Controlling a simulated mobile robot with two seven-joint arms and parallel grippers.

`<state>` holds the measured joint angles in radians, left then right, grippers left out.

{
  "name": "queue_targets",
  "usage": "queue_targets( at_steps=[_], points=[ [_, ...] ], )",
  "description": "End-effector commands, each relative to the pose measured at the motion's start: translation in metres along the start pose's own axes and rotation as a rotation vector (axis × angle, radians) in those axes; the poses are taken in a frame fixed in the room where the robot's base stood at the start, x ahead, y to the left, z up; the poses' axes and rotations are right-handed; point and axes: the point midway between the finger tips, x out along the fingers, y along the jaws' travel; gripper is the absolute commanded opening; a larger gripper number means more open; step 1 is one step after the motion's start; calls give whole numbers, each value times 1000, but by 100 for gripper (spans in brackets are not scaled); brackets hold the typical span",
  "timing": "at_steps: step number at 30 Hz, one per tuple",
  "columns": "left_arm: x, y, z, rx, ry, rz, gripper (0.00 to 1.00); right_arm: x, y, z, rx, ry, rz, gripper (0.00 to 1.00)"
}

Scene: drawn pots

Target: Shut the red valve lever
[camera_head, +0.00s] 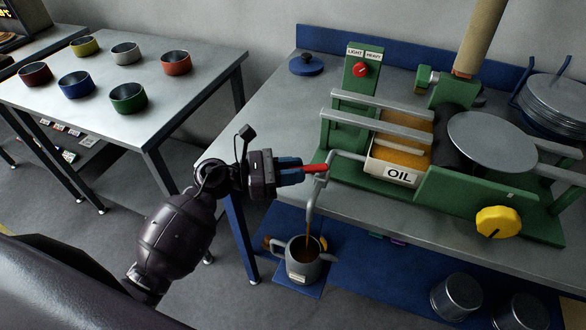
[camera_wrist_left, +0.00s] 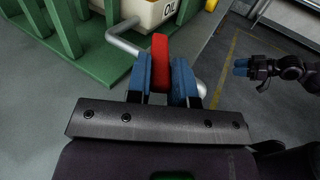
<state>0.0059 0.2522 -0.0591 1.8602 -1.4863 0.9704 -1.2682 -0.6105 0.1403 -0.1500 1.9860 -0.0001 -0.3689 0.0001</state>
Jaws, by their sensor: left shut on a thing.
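The red valve lever (camera_head: 315,168) sits on the bent grey pipe (camera_head: 345,155) at the left end of the green machine. My left gripper (camera_head: 300,171) is shut on the lever, and its blue fingers lie on both sides of the red handle (camera_wrist_left: 159,62) in the left wrist view. The pipe runs from the cream box labelled OIL (camera_head: 398,174) and bends down. A thin brown stream falls from its spout into a grey pot (camera_head: 303,272) holding brown liquid. My right gripper (camera_wrist_left: 241,67) shows small in the left wrist view; its jaw opening is unclear.
The green machine (camera_head: 460,200) stands on a grey table (camera_head: 272,130) with a red knob (camera_head: 361,69), a yellow knob (camera_head: 498,222) and a round grey plate (camera_head: 492,138). Several coloured pots stand on another table (camera_head: 195,75) at left. Metal pots (camera_head: 455,297) stand low at right.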

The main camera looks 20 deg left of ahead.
Motion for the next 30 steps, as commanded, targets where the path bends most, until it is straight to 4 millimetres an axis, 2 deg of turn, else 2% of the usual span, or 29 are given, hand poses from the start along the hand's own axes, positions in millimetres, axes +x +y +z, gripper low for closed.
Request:
queue_targets(
  at_steps=[7, 11, 14, 22, 25, 30],
  points=[
    [0, 1, -1, 1, 1, -8, 0, 4, 0, -6, -3, 15, -2, 43],
    [0, 3, -3, 0, 3, -40, 0, 9, -1, -2, -5, 17, -4, 43],
    [0, 6, -6, -1, 4, -81, 0, 14, -2, 9, -6, 9, -5, 43],
    [2, 17, -10, -4, 7, -251, 0, 28, -6, 59, -7, -59, -10, 43],
    [2, 21, -10, -7, 6, -313, 0, 31, -8, 65, -9, -66, -13, 43],
    [-6, 27, -8, -7, 6, -394, 0, 39, -10, 60, -15, -49, -19, 43]
  ],
)
